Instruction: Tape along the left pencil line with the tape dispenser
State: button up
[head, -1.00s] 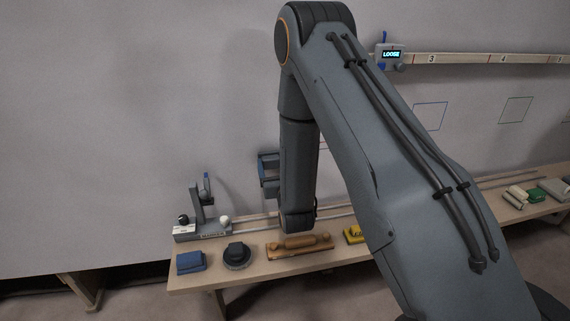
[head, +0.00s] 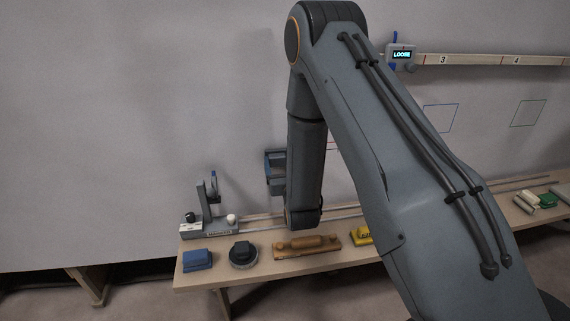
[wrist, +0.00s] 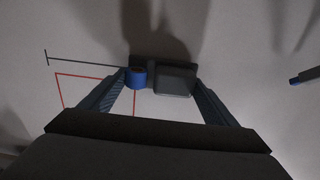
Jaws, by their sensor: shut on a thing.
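My gripper (wrist: 165,97) is shut on the tape dispenser (wrist: 175,82), a dark grey body with a blue tape roll (wrist: 137,78) at its left. In the wrist view the dispenser is close against or touching the wall; I cannot tell which. A dark pencil line (wrist: 85,62) with a tick at its left end runs right towards the dispenser, which hides its right end. In the head view my gripper (head: 276,172) is at the wall, partly behind my arm, and the dispenser cannot be made out.
A red outline (wrist: 85,75) lies below the line. A rail (head: 480,60) carries a box reading LOOSE (head: 401,55). The bench (head: 225,277) below holds a clamp-like device (head: 209,222), a blue block (head: 197,259), a round dark tool (head: 243,254) and a wooden tool (head: 306,245). The wall at left is bare.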

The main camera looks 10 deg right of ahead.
jog(key=shift+w, duration=0.3)
jog(key=d+b, duration=0.1)
jog(key=d, duration=2.5)
dwell(2.5)
jog(key=shift+a, duration=0.1)
jog(key=shift+o, duration=1.2)
jog(key=shift+c, duration=1.2)
jog(key=shift+s, duration=0.15)
jog(key=shift+s, duration=0.45)
